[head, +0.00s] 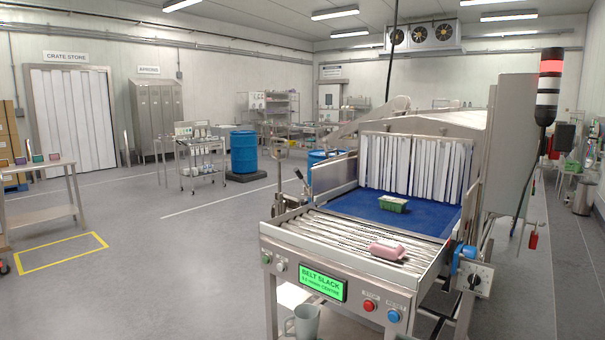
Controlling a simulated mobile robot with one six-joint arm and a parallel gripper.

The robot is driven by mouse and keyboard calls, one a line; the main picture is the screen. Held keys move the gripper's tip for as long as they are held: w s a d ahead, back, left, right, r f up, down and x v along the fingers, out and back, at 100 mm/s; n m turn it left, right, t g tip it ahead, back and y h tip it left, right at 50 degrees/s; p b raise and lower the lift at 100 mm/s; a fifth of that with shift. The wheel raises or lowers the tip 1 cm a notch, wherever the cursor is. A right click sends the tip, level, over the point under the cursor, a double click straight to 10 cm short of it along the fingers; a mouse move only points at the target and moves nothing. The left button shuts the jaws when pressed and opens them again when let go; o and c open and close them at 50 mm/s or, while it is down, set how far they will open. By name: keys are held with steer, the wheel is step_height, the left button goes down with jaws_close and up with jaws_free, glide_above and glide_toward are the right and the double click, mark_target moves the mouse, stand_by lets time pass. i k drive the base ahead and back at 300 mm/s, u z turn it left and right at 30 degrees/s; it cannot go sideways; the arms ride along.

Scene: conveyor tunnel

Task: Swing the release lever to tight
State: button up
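The conveyor machine (350,225) stands at centre right. Its green display (323,284) reads "BELT SLACK", with a smaller line under it that is hard to read. A thin upright lever with a dark end (300,177) shows at the left side of the conveyor; I cannot tell whether it is the release lever. A plate with a dark knob or handle (474,281) is at the right front corner, beside a blue fitting (462,261). Its markings are too small to read. My gripper is not in view.
A pink package (388,250) lies on the rollers and a green tray (393,205) on the blue belt. A red button (369,305) and a blue button (393,316) sit on the front panel.

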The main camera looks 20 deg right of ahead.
mark_target(297, 171)
steer(key=u, duration=0.3)
steer(key=i, duration=0.65)
steer(key=u, duration=0.75)
steer(key=i, duration=1.8)
steer(key=u, duration=0.05)
